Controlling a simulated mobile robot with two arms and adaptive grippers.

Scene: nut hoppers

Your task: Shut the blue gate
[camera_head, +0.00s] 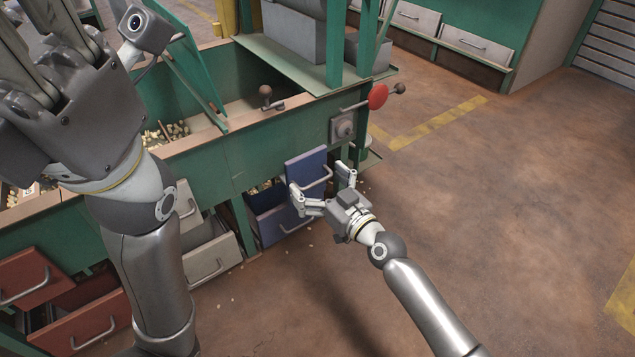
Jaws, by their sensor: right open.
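The blue gate (300,161) is an upright blue panel with a pale bar handle (320,181). It stands above a blue drawer (271,232) on the front of the green machine. My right gripper (322,184) is open in front of the gate, one finger on each side of the handle. I cannot tell whether the fingers touch it. My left gripper (50,85) is large and close at the upper left. Its fingertips are not clearly visible.
White drawers (212,257) and red drawers (84,322) are left of the blue ones. A red disc (378,97) on a lever sticks out from the machine above right. Nuts lie scattered on the floor. The brown floor (480,210) at the right is clear.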

